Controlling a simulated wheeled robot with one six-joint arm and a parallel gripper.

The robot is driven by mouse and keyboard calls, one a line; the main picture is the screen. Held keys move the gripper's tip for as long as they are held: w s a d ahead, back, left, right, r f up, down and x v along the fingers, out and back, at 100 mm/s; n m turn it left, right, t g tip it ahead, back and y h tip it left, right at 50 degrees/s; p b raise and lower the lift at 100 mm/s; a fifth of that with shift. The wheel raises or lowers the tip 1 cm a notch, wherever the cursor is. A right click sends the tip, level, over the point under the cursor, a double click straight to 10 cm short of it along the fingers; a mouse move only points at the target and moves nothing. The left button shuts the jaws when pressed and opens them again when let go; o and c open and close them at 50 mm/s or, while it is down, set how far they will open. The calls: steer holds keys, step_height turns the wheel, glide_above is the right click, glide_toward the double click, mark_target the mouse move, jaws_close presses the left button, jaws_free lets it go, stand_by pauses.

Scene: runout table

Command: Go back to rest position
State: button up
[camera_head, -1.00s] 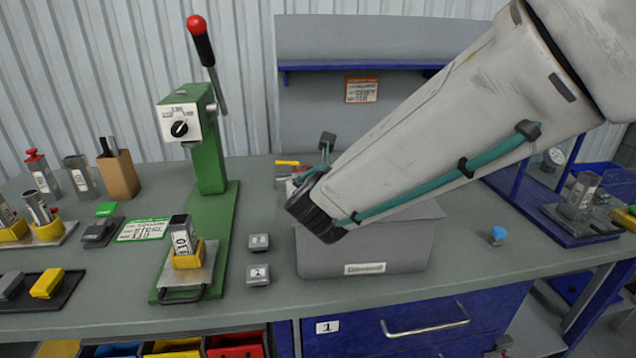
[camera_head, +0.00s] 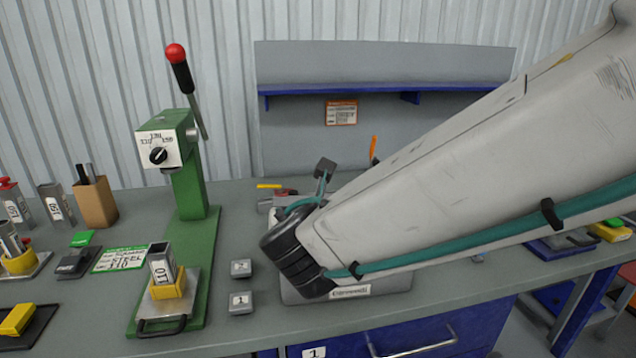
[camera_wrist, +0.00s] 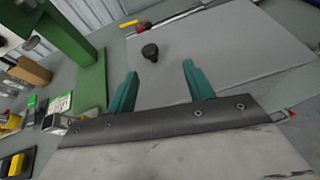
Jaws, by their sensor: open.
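My gripper shows in the wrist view (camera_wrist: 158,92), with two teal fingers spread apart and nothing between them. In the head view my arm reaches in from the right, and its dark wrist end hangs over the grey box (camera_head: 390,283) with a label on its front. The gripper's fingers are mostly hidden behind the wrist there. In the wrist view a flat grey surface with a small black knob (camera_wrist: 150,51) lies beyond the fingers.
A green press (camera_head: 190,190) with a red-knobbed lever stands left of my arm, a metal block in its yellow holder (camera_head: 167,287). Two small numbered blocks (camera_head: 240,303) sit between press and box. A blue-edged shelf (camera_head: 340,88) is behind. Holders and a brown box (camera_head: 95,203) stand far left.

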steer(key=s+d+f+m+g+h, duration=0.1)
steer(key=s+d+m+g+h, duration=0.25)
steer(key=d+m, duration=0.7)
steer(key=s+d+f+m+g+h, duration=0.25)
steer(key=s+d+m+g, duration=0.2)
steer(key=d+m, duration=0.65)
steer(key=s+d+r+m+g+y, duration=0.1)
steer(key=s+d+m+g+y, duration=0.1)
steer(key=s+d+m, duration=0.3)
steer(key=s+d+r+m+g+y, duration=0.1)
steer(key=s+d+m, duration=0.4)
steer(key=s+m, duration=0.5)
steer(key=shift+r+g+y, duration=0.2)
steer(key=shift+g+y, duration=0.3)
steer(key=shift+y, duration=0.3)
steer(key=c, duration=0.3)
steer(key=shift+a, duration=0.1)
steer(key=shift+c, duration=0.2)
